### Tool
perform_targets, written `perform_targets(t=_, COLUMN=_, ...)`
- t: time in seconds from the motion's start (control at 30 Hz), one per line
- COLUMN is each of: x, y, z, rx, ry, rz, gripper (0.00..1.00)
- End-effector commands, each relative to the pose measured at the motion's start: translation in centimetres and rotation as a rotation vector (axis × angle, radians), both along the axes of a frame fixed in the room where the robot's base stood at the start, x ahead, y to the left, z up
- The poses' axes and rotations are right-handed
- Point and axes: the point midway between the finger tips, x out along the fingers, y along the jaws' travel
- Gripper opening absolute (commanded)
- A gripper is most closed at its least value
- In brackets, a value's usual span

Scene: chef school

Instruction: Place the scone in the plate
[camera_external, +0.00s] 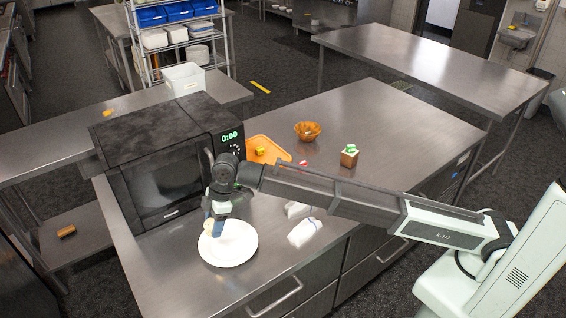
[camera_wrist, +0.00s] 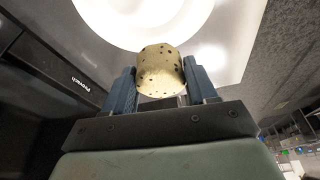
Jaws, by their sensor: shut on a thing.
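The scone (camera_wrist: 160,72) is pale with dark specks and sits between the two fingers of my gripper (camera_wrist: 162,88) in the wrist view. My gripper is shut on it. In the outside view my gripper (camera_external: 216,222) points down over the left part of the white plate (camera_external: 236,246), and the scone shows only as a small pale patch there. The plate also shows beyond the scone in the wrist view (camera_wrist: 200,36). I cannot tell whether the scone touches the plate.
A black microwave (camera_external: 165,180) stands just left of and behind my gripper. White packets (camera_external: 304,232) lie right of the plate. The counter's front edge is close to the plate.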

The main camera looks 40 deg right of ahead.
Motion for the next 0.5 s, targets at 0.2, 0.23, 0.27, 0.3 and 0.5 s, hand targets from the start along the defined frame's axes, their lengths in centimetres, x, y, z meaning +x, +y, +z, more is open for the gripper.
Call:
perform_targets(t=0.2, x=1.2, y=-3.9, z=0.1, rx=0.001, ry=0.007, rz=0.001, gripper=0.27)
perform_targets(t=0.23, x=0.7, y=-4.0, z=0.1, rx=0.0, ry=0.009, rz=0.021, gripper=0.27)
perform_targets(t=0.27, x=0.6, y=-4.0, z=0.0, rx=-0.001, ry=0.01, rz=0.039, gripper=0.27)
perform_targets(t=0.3, x=0.4, y=-4.0, z=0.0, rx=-0.004, ry=0.011, rz=0.059, gripper=0.27)
perform_targets(t=0.5, x=0.2, y=-4.0, z=-0.2, rx=-0.012, ry=0.005, rz=0.127, gripper=0.27)
